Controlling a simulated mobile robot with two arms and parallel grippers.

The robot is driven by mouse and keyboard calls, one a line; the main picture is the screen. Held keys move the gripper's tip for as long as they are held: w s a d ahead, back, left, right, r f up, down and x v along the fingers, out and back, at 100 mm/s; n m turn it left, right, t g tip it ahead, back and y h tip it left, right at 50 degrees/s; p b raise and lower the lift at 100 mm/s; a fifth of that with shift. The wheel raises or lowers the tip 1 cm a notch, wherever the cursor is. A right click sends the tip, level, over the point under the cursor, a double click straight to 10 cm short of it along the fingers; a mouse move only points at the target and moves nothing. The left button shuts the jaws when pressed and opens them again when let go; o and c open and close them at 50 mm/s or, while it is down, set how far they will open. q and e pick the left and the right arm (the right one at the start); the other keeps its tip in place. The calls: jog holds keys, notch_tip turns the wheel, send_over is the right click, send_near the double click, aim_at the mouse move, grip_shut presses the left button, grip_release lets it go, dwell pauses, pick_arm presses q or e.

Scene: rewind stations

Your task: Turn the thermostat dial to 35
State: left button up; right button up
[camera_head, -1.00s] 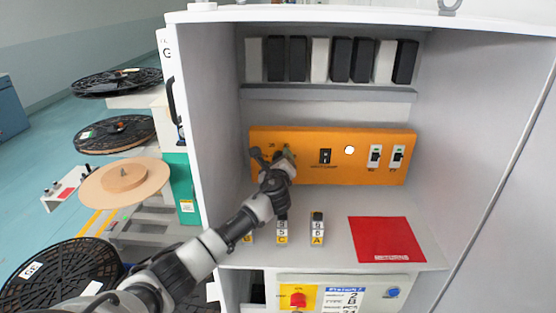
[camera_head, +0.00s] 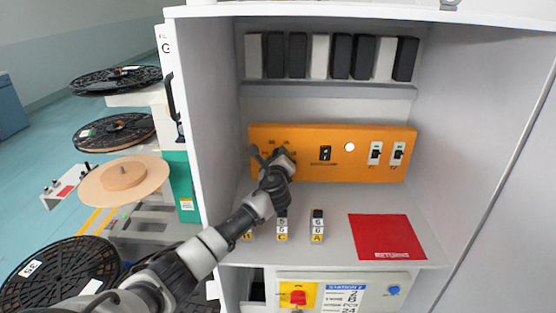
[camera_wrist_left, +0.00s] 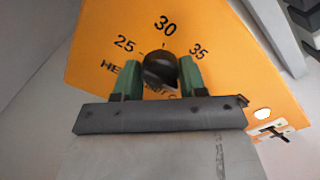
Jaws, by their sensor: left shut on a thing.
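The thermostat dial (camera_wrist_left: 160,70) is a round black knob on the orange panel (camera_head: 310,173). Numbers 25, 30 and 35 are printed in an arc above it, with 30 at the top and 35 to the right in the left wrist view. My left gripper (camera_wrist_left: 161,73), with green fingertips, is shut on the dial, one finger on each side. I cannot clearly tell which number the dial points to. In the head view the gripper (camera_head: 272,157) and wrist partly cover the dial. My right gripper is not in view.
The panel also carries a black switch (camera_head: 325,154), a white round lamp (camera_head: 350,147) and two breakers (camera_head: 375,153). Small labelled blocks (camera_head: 317,226) and a red mat (camera_head: 385,237) are on the shelf below. The cabinet's left wall (camera_head: 210,120) stands close beside my arm.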

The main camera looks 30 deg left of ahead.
pick_arm(q)
jog(key=n+b, duration=0.2)
jog(key=n, duration=0.1)
jog(key=n+b, duration=0.2)
jog(key=n, duration=0.2)
jog(key=n+b, duration=0.3)
jog(key=shift+f+n, duration=0.25)
jog(key=shift+n, duration=0.15)
dwell(0.4)
jog(key=o, duration=0.9)
jog(key=shift+r, duration=0.1)
jog(key=shift+s, duration=0.1)
jog(key=b+v, duration=0.2)
jog(key=v, duration=0.8)
jog(key=shift+s+d, duration=0.25)
jog(key=shift+s, duration=0.05)
